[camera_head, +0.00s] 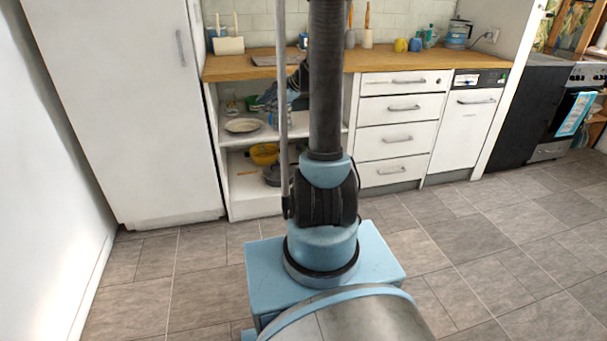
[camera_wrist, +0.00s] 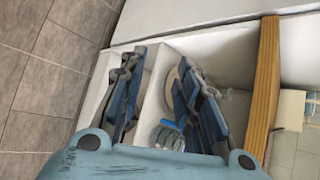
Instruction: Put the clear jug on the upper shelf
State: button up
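A clear vessel with blue on it, which looks like the jug, shows at the upper shelf (camera_head: 258,140) of the open cabinet, just below my gripper (camera_head: 284,92) in the head view. In the wrist view the clear vessel (camera_wrist: 168,138) shows low between the two fingers of my gripper (camera_wrist: 160,85). The fingers are spread apart, with a gap to the vessel on the left side. The right finger covers part of the view beside it. My arm column hides the right part of the shelf in the head view.
A pale plate (camera_head: 242,125) lies on the upper shelf left of the vessel, with small glassware behind. A yellow bowl (camera_head: 265,153) and a dark pot (camera_head: 272,176) stand on the lower shelf. The wooden counter (camera_head: 235,68) edge overhangs the shelves. A fridge (camera_head: 125,110) stands at left.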

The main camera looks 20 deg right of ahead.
jog(key=s+a+n+g+h, duration=0.1)
jog(key=s+n+g+h, duration=0.5)
jog(key=s, duration=1.8)
jog(key=s+d+f+n+h, duration=0.1)
jog(key=s+d+f+n, duration=0.1)
jog(key=s, duration=0.4)
jog(key=s+d+f+n+t, duration=0.1)
jog(key=s+d+f+n, duration=0.1)
jog(key=s, duration=0.4)
jog(key=s+d+f+n+t+h, duration=0.1)
jog(key=s+f+n, duration=0.1)
jog(key=s+n, duration=0.2)
jog(key=shift+s+d+f+h, duration=0.15)
jog(key=shift+s+d+h, duration=0.2)
jog(key=shift+s, duration=0.75)
jog(key=shift+w+f, duration=0.2)
jog(key=shift+w, duration=0.3)
